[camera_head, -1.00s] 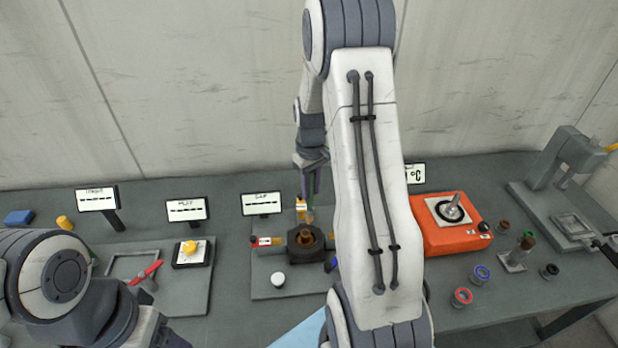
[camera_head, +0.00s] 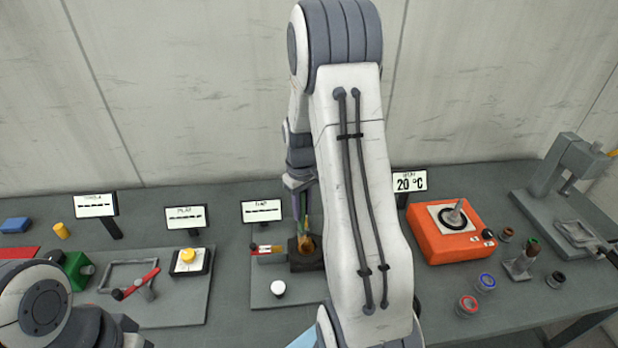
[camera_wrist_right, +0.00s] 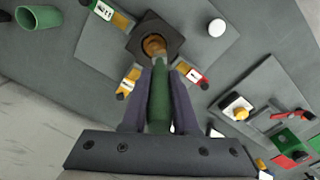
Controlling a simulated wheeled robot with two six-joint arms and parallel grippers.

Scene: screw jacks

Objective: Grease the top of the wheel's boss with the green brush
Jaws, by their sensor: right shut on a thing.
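My right gripper (camera_head: 303,203) is shut on the green brush (camera_wrist_right: 159,100), with a dark finger on either side of its handle. In the head view the brush points down at the dark square block (camera_head: 300,264). The brownish wheel (camera_head: 306,244) sits in the round opening of this block. In the right wrist view the brush's tip is over the wheel (camera_wrist_right: 153,44) and covers part of it. I cannot tell whether the bristles touch the boss. Only part of my left arm shows at the lower left; its gripper is out of view.
Clamps with red (camera_wrist_right: 193,74) and yellow (camera_wrist_right: 129,80) parts stand close around the block. A white knob (camera_head: 278,288) is in front of it.

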